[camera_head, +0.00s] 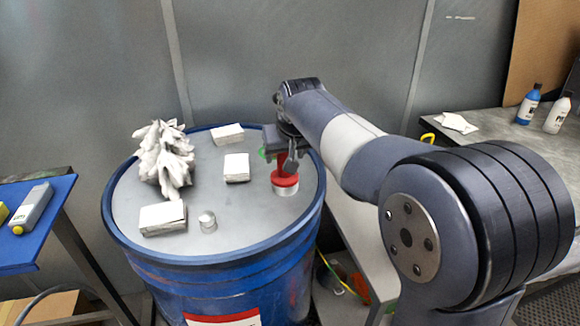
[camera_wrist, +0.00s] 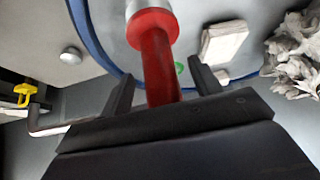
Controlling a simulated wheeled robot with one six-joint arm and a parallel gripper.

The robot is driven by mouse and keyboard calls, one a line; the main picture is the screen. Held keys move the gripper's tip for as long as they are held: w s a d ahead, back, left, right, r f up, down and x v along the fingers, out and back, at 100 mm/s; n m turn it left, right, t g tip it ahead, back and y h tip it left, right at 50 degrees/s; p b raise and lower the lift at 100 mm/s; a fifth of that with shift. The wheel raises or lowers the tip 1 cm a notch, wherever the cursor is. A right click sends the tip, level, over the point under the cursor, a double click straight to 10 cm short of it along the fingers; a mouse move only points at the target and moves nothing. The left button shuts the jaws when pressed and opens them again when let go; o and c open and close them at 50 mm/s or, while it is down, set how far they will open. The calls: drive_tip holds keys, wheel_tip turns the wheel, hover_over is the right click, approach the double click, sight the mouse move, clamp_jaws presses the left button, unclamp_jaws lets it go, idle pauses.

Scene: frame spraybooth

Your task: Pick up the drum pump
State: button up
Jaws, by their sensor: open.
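The drum pump (camera_head: 285,182) is a red upright body with a wide red collar on a pale round base. It stands on the right part of the blue drum's grey lid. In the wrist view its red column (camera_wrist: 158,62) rises between my two dark fingers. My gripper (camera_head: 289,160) points down at it and is open, with one finger on each side. In the wrist view a gap shows on both sides of the column at my gripper (camera_wrist: 163,84). The pump's upper end is hidden by my gripper body.
The blue drum's rim (camera_head: 250,258) encloses the lid. A crumpled white bundle (camera_head: 165,160), white boxes (camera_head: 163,218) and a small metal cap (camera_head: 207,222) stand left of the pump. A blue shelf (camera_head: 45,240) is at left, a grey bench (camera_head: 480,150) at right.

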drive_tip(key=shift+c, duration=0.2)
clamp_jaws()
idle(0.5)
idle(0.6)
drive_tip(key=shift+w+r, duration=0.15)
